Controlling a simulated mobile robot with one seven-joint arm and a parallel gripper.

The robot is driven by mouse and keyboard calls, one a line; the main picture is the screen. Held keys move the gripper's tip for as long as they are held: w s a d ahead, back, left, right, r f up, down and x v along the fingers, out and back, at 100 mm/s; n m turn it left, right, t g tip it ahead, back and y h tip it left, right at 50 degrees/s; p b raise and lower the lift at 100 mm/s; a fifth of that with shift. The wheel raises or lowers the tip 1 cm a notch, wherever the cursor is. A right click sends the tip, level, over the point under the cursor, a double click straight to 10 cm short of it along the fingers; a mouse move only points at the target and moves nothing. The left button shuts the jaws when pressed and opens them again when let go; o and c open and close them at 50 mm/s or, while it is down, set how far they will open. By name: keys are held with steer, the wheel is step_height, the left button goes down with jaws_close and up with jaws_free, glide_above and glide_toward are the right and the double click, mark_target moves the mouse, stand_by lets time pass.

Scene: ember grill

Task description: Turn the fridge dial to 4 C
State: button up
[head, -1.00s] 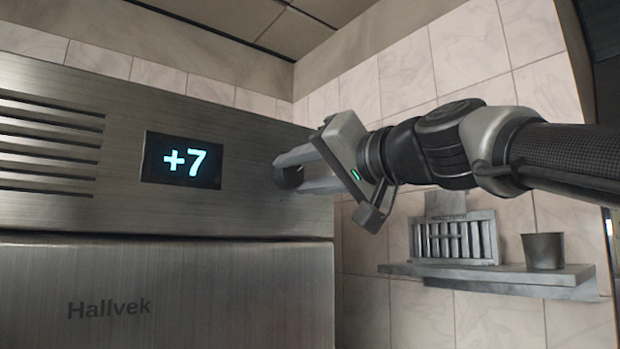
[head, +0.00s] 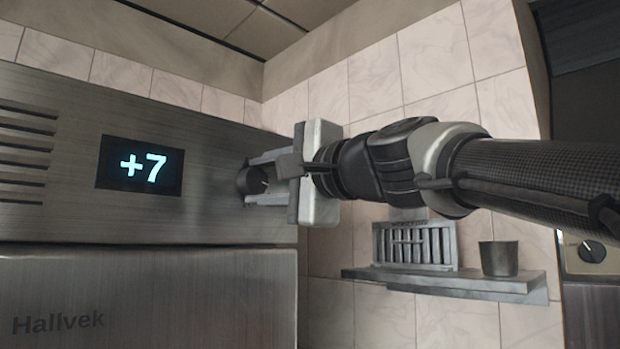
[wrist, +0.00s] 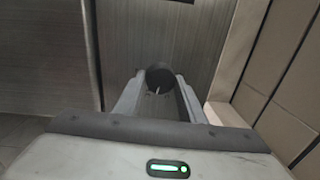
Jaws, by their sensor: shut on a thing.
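The fridge dial (head: 254,181) is a dark round knob with a pale mark, at the right end of the brushed steel fridge panel (head: 215,150). The fridge display (head: 139,166) to its left reads "+7" in pale blue. My gripper (head: 262,178) reaches in from the right, with its fingers shut on the dial, one on each side. In the wrist view, the dial (wrist: 160,77) sits between the two fingertips, and its pale mark shows on the front face. Part of the dial's rim is hidden by the fingers.
A wall shelf (head: 450,281) below my arm holds a metal rack (head: 414,246) and a dark cup (head: 498,259). The tiled wall stands right of the fridge. Another appliance with a black knob (head: 591,251) is at the far right.

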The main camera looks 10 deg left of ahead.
steer(key=shift+m+p, duration=0.6)
steer(key=shift+m, duration=1.1)
steer(key=o, duration=1)
steer(key=shift+o, duration=0.2)
steer(key=b+v, duration=0.2)
steer(key=v, duration=1.5)
steer(key=shift+s, duration=0.3)
